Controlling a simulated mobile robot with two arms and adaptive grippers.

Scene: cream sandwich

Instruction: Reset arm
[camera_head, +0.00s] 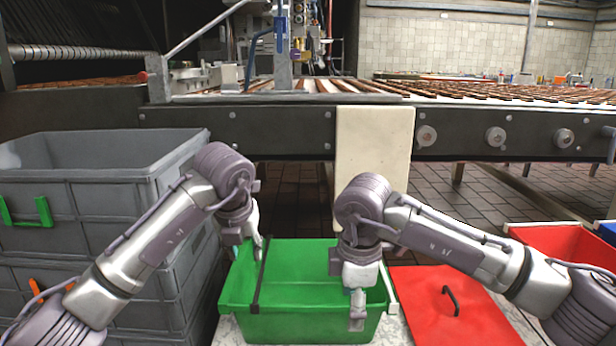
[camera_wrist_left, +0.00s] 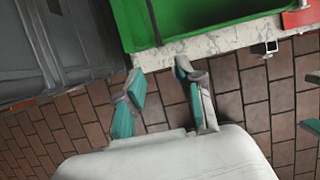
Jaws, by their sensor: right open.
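My left gripper (camera_head: 250,244) hangs at the left rim of the green box (camera_head: 300,262) in the head view. In the left wrist view its two teal-padded fingers (camera_wrist_left: 160,92) are spread with nothing between them, and the green box (camera_wrist_left: 192,18) shows beyond them. My right gripper (camera_head: 356,312) points down at the front right part of the green box, open, with no object seen in it. Its fingers overlap in the head view and hide part of the box's front. No food shows inside the box from here.
A red lid (camera_head: 452,312) with a black handle lies right of the green box on the pale tabletop (camera_head: 397,325). Stacked grey crates (camera_head: 100,222) stand at the left. A red bin (camera_head: 565,245) is at the right. The conveyor (camera_head: 480,100) with rows of brown bars runs behind.

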